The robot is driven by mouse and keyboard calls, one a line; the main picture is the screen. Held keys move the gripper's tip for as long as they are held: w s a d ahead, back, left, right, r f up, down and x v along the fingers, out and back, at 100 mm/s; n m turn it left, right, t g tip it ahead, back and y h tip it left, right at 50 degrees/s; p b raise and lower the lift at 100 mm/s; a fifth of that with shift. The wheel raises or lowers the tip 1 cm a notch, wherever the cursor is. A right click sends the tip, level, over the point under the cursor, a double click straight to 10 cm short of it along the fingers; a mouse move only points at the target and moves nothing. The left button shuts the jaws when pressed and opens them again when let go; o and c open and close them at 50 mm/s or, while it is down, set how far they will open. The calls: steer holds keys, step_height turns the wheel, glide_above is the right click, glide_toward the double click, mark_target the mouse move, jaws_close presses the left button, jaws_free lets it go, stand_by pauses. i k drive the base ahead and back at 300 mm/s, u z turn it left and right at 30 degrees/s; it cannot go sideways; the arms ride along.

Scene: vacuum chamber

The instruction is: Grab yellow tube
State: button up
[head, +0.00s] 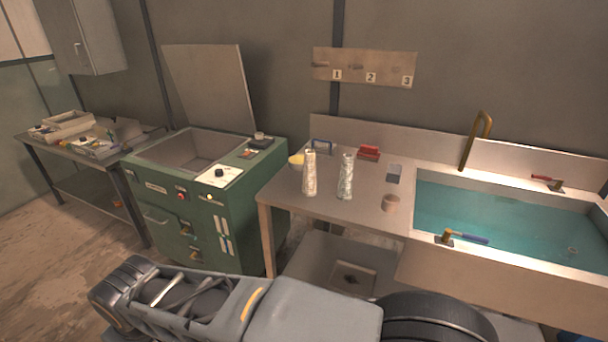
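No plainly yellow tube stands out in the head view. Two upright pale tubes with mottled surfaces stand side by side on the metal table left of the sink. The left tube (309,174) looks cream, slightly yellowish. The right tube (346,177) looks greyer. A small yellow round thing (296,160) sits just behind the left tube and is partly hidden by it; its shape is hard to tell. My grey arm crosses the bottom of the view, but my gripper is not visible.
A water-filled sink (510,215) is at right. A green machine (205,195) with a raised lid stands left.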

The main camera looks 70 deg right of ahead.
mark_target(309, 189)
steer(key=z, duration=0.7)
steer(key=i, duration=0.8)
steer(key=z, duration=1.1)
steer(key=i, duration=0.3)
steer(key=z, duration=0.35)
